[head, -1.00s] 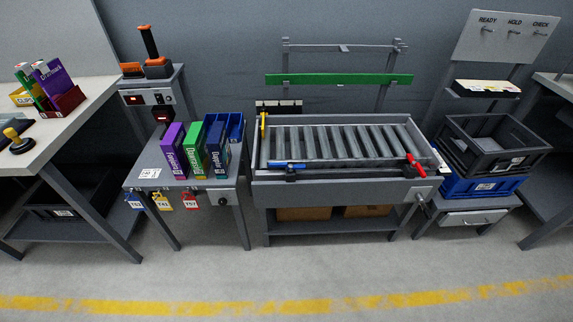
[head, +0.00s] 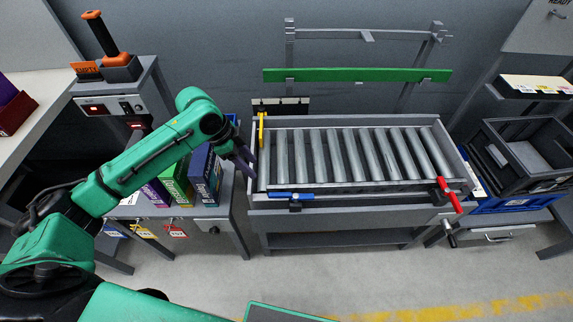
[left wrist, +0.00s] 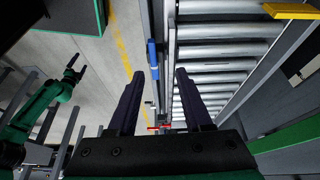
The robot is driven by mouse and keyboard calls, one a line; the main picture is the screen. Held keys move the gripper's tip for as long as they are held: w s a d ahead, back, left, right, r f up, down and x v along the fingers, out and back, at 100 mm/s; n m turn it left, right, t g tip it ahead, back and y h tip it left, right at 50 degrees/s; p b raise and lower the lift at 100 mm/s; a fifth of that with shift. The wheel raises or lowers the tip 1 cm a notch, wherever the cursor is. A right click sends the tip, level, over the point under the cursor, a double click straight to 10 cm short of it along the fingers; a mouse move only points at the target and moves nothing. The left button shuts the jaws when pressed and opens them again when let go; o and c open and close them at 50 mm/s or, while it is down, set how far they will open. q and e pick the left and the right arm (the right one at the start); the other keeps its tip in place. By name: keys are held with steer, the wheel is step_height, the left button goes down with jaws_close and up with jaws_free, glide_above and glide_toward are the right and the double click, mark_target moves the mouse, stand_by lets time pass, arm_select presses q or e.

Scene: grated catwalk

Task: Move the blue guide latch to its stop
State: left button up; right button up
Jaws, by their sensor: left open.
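The blue guide latch (head: 290,196) lies on the front rail of the roller conveyor (head: 345,186), near its left end, with a small dark block under it. It also shows as a blue bar in the left wrist view (left wrist: 152,54). My left gripper (head: 245,160) hangs by the conveyor's left end, left of and a little behind the latch, apart from it. In the left wrist view the left gripper's two dark fingers (left wrist: 156,74) are spread with nothing between them. My right gripper (left wrist: 76,66) is small at the left of that view; its jaw state is unclear.
A yellow latch (head: 262,129) is at the conveyor's left side and a red handle (head: 449,195) at its front right corner. Boxes (head: 205,176) stand on the side table behind my left arm. A green bar (head: 355,75) spans behind the rollers.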

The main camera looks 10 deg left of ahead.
mark_target(275, 194)
arm_select(q)
steer(key=x, duration=0.4)
steer(key=s+x, duration=0.1)
steer(key=x, duration=0.4)
steer(key=d+x, duration=0.1)
steer(key=x, duration=0.3)
steer(key=shift+s+f, duration=0.1)
steer(key=shift+s, duration=0.2)
jaws_close()
arm_select(e)
steer(key=shift+s+f, duration=0.1)
steer(key=shift+s, duration=0.35)
